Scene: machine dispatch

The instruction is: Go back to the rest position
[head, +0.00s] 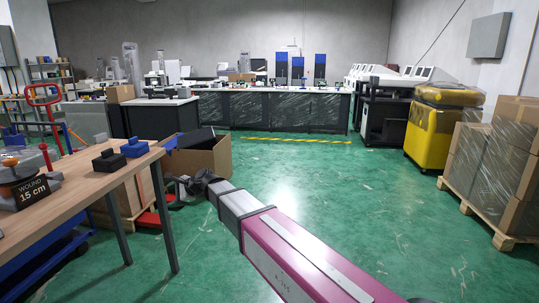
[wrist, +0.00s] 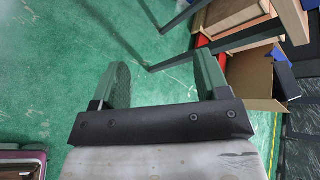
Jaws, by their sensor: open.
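My gripper (wrist: 161,66) is open and empty in the wrist view. Its two green-grey fingers stand wide apart, with only green floor and a dark table leg behind the gap. In the head view my arm reaches from the lower right toward the middle, and my gripper (head: 188,187) hangs past the right end of the wooden table (head: 78,186), over the floor. It is small and dark there, in front of the open cardboard box.
The open cardboard box (head: 205,158) stands beyond my gripper; it also shows in the wrist view (wrist: 249,78). Two small blocks, black (head: 109,160) and blue (head: 134,147), sit on the table. A yellow bin (head: 428,133) and wrapped boxes (head: 488,170) stand right. The middle floor is clear.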

